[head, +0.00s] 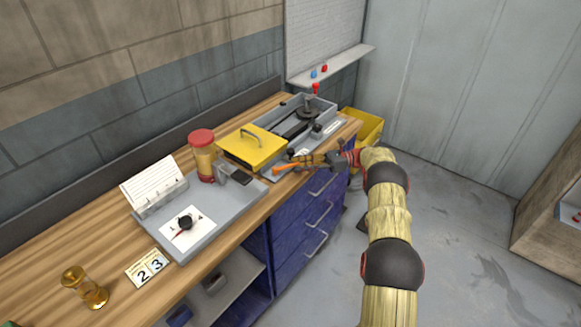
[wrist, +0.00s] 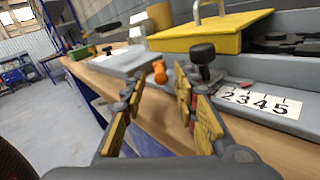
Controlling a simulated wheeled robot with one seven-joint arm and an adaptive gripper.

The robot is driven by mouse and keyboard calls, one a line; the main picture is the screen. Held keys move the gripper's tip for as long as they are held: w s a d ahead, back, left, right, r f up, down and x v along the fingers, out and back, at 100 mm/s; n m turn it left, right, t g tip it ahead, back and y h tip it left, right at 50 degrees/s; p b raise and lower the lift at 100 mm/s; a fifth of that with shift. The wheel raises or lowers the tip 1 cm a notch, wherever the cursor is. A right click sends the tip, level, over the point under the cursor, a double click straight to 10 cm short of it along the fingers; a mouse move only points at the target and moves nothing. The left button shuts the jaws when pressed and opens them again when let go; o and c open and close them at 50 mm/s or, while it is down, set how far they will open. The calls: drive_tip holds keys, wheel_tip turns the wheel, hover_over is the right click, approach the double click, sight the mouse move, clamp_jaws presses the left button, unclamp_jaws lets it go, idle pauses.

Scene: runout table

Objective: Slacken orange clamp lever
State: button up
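The orange clamp lever (head: 283,168) is at the front edge of the grey machine unit, just left of my gripper (head: 322,161) in the head view. In the wrist view its rounded orange end (wrist: 159,72) shows straight ahead, beyond and between the fingertips. My gripper (wrist: 160,103) is open with nothing between its yellow-padded fingers. The lever appears apart from the fingers. Its pivot and most of its arm are hidden in the wrist view. A black knob (wrist: 203,54) stands just right of the orange end.
A yellow lid with a handle (head: 252,148) sits behind the lever. A numbered scale plate (wrist: 260,103) is to the right in the wrist view. A grey tray (head: 221,203) and a red-capped jar (head: 203,157) stand left on the wooden bench (head: 110,223). Floor space in front is clear.

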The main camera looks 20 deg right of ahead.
drive_tip(key=v, duration=0.7)
drive_tip(key=shift+d, duration=0.25)
drive_tip(key=s+a+r+n+g+h, duration=0.2)
drive_tip(key=a+r+n+h, duration=0.1)
drive_tip(key=a+r, duration=0.6)
drive_tip(key=s+a+r+n+g+h, duration=0.1)
drive_tip(key=s+a+r+n+h, duration=0.25)
drive_tip(key=a+r, duration=0.5)
drive_tip(key=s+a+r+n+h, duration=0.2)
drive_tip(key=s+a+r+n, duration=0.15)
drive_tip(key=s, duration=0.25)
drive_tip(key=s+a+r+n+h, duration=0.2)
drive_tip(key=s+a+h, duration=0.1)
drive_tip(key=s+a, duration=0.3)
drive_tip(key=s+f+n+t+h, duration=0.1)
drive_tip(key=s+n, duration=0.4)
drive_tip(key=s, duration=0.7)
drive_tip(key=s+f+n+t+h, duration=0.2)
drive_tip(key=s+n+h, duration=0.3)
drive_tip(key=s, duration=0.8)
drive_tip(key=shift+s+d+n+t, duration=0.25)
drive_tip(key=shift+d+n+t, duration=0.15)
drive_tip(key=shift+n+t, duration=0.15)
